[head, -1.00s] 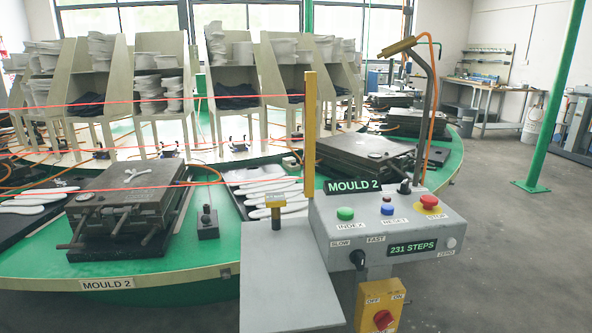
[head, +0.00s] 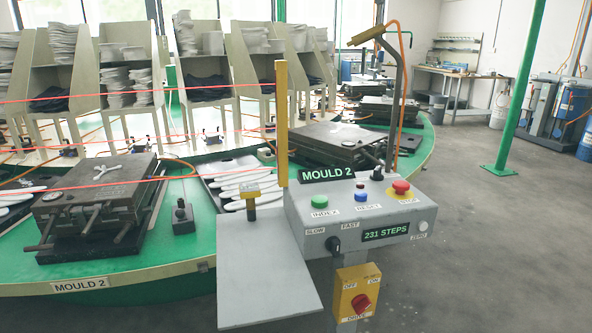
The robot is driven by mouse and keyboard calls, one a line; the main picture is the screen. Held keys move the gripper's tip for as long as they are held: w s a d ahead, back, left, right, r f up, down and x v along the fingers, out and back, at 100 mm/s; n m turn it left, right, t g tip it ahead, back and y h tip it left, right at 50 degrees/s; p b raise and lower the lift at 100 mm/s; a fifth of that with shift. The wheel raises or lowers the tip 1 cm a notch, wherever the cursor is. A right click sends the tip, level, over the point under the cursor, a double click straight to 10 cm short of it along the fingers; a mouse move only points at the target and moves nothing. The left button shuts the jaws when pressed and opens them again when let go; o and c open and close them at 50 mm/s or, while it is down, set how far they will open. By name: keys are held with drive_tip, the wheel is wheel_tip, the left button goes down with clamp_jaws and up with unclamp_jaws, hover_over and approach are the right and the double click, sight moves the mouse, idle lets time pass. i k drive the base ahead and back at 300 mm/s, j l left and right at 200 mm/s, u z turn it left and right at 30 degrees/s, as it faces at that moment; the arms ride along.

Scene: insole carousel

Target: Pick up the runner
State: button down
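A small white three-armed piece, which looks like the runner (head: 117,167), lies flat on top of the dark closed mould (head: 98,195) at the left of the head view. The mould sits on the green carousel top behind the label MOULD 2 (head: 80,286). My gripper is not in view, so I cannot see whether it is open or shut. Nothing covers the runner in this view.
A grey control box (head: 350,213) with buttons, a tilted grey plate (head: 265,270) and a yellow post (head: 281,120) stand in front of the carousel. White insoles (head: 250,187) lie on a dark tray behind. Red lines cross the carousel. The floor (head: 480,270) at right is clear.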

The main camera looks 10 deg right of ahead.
sight(102, 169)
drive_tip(key=i+j, duration=0.15)
drive_tip(key=j, duration=0.2)
drive_tip(key=i+j, duration=0.15)
drive_tip(key=j, duration=0.25)
drive_tip(key=i+j, duration=0.1)
drive_tip(key=j, duration=0.25)
drive_tip(key=i+j, duration=0.15)
drive_tip(key=j, duration=0.2)
drive_tip(key=i+j, duration=0.65)
drive_tip(key=i, duration=0.6)
drive_tip(key=j+u, duration=0.05)
drive_tip(key=j, duration=0.05)
